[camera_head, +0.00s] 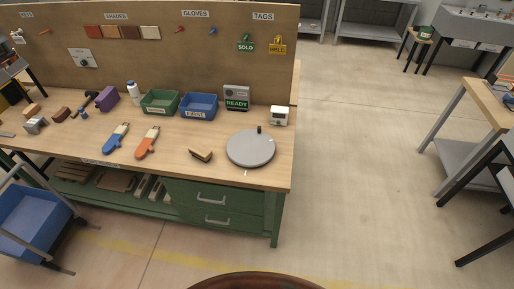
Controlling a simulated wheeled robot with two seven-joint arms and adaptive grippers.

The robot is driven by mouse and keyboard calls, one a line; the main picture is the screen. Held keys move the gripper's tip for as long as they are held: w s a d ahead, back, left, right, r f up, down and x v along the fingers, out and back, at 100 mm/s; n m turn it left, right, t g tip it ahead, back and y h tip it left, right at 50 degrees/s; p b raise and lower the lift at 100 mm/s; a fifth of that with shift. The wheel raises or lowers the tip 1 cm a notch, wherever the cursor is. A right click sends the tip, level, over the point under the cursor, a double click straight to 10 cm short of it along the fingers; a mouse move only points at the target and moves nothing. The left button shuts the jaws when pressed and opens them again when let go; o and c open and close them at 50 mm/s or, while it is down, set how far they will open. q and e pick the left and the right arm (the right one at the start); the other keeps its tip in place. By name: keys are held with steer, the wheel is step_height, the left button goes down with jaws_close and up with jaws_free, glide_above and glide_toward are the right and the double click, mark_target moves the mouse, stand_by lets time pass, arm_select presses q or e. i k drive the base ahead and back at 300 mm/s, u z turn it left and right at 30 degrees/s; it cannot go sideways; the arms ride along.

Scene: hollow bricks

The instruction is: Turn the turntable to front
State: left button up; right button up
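The turntable (250,150) is a round grey disc near the right end of the wooden workbench. A small black upright knob (259,130) stands at its far rim, slightly right of centre. A small pale mark (247,172) shows on the bench just in front of the disc. Neither of my grippers can be made out in the head view, and nothing touches the turntable.
A white box (280,116) and a READY sign (237,98) stand behind the turntable. A small brown block (201,155) lies to its left. Green (160,102) and blue (198,106) bins stand farther left.

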mark_target(248, 149)
steer(key=z, duration=0.85)
steer(key=k, duration=0.1)
steer(key=u, duration=1.75)
steer(key=i, duration=1.3)
steer(key=z, duration=0.6)
